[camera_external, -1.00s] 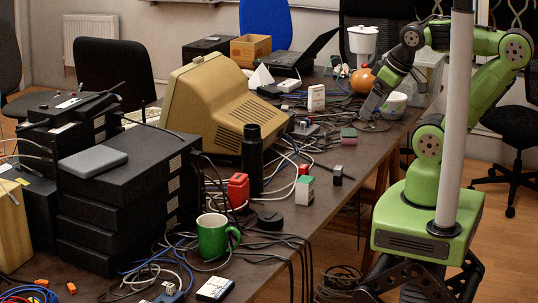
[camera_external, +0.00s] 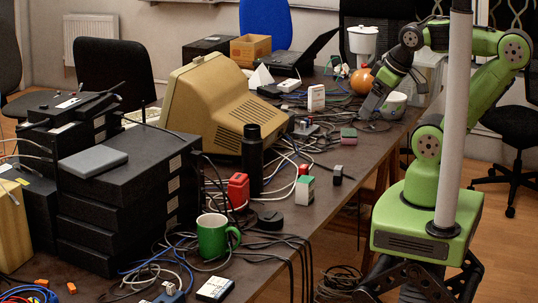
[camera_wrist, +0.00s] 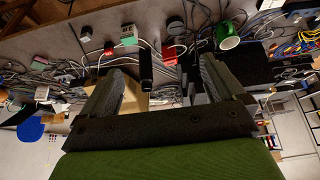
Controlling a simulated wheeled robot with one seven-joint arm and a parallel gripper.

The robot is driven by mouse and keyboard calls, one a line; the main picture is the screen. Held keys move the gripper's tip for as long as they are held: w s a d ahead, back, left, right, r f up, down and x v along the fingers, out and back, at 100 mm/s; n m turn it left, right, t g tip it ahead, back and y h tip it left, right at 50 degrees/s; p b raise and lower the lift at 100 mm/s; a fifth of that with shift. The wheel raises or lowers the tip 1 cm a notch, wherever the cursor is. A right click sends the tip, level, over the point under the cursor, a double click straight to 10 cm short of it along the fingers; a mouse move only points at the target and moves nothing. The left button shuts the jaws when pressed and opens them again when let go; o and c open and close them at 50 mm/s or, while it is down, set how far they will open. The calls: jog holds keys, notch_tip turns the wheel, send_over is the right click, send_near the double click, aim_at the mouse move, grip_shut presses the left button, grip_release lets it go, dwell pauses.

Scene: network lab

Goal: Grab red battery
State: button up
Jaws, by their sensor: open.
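A red block-shaped battery (camera_external: 238,190) stands on the table between the black bottle and the green mug, among cables. It also shows in the wrist view as a red shape (camera_wrist: 169,52), beyond my fingers. A smaller red piece (camera_external: 303,170) sits behind a white-and-green block (camera_external: 305,191); I cannot tell what it is. My gripper (camera_external: 367,116) is at the far right part of the table, near a white bowl, well away from the red battery. In the wrist view my gripper (camera_wrist: 160,82) is open, its two dark fingers wide apart with nothing held between them.
A black bottle (camera_external: 252,160) and a green mug (camera_external: 213,237) flank the red battery. A beige monitor (camera_external: 215,105) and stacked black boxes (camera_external: 120,195) stand behind and to the left. Cables cover much of the table (camera_external: 345,205); its right front edge is clearer. An orange round object (camera_external: 362,81) is near my gripper.

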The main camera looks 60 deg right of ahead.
jog(key=c, duration=0.5)
jog(key=n+t+y+b, duration=0.1)
jog(key=t+b, duration=0.7)
send_near(307, 167)
jog(key=b+x, duration=0.1)
jog(key=x, duration=0.8)
